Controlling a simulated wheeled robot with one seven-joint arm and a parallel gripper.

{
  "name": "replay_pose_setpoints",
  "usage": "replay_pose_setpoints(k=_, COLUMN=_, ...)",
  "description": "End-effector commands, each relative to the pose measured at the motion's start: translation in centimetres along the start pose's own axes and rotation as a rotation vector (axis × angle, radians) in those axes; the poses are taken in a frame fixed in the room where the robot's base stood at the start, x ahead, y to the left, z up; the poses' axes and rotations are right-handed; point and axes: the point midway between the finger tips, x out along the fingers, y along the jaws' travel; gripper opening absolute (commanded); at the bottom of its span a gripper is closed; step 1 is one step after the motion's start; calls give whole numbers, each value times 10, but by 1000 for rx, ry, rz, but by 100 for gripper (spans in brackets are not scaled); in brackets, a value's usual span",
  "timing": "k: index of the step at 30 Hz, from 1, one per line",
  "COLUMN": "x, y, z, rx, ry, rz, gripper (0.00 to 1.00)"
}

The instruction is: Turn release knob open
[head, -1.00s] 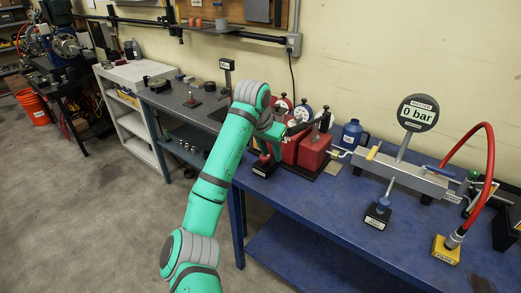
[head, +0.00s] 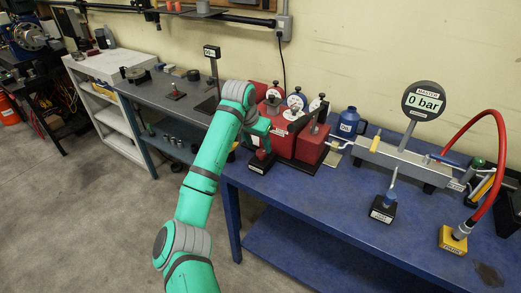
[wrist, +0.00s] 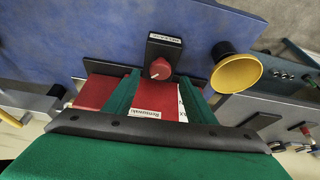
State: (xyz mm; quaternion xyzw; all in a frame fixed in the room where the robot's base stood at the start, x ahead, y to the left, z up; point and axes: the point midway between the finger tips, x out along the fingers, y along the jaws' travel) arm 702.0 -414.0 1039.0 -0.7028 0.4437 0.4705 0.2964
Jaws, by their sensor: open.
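The release knob is a red knob (wrist: 160,69) with a white pointer line on a small black block with a white label (wrist: 164,40). In the head view the black block (head: 262,166) sits at the left front of the blue bench, its knob mostly hidden by my arm. My gripper (wrist: 158,80) is open, its two green fingers either side of the knob in the wrist view. I cannot tell whether they touch it. In the head view my gripper (head: 263,142) is just above the block, partly hidden.
Red boxes (head: 312,143) with dials stand just behind. A yellow cup-shaped part (wrist: 237,73) is right of the knob in the wrist view. A master gauge (head: 423,102) reads 0 bar, with a red hose (head: 502,140) to its right. The front middle of the bench (head: 320,200) is clear.

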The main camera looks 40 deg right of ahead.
Motion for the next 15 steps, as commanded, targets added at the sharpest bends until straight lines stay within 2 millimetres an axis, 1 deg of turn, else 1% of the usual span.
replay_pose_setpoints(k=1, x=9, y=1, z=0, rx=0, ry=-1, rz=1, gripper=50)
replay_pose_setpoints(k=3, x=20, y=1, z=0, rx=0, ry=-1, rz=0, gripper=50)
replay_pose_setpoints(k=6, x=32, y=1, z=-1, rx=1, ry=0, rz=1, gripper=50)
replay_pose_setpoints(k=10, x=42, y=1, z=-1, rx=1, ry=-1, rz=0, gripper=50)
replay_pose_setpoints(k=15, x=46, y=1, z=-1, rx=1, ry=1, rz=0, gripper=50)
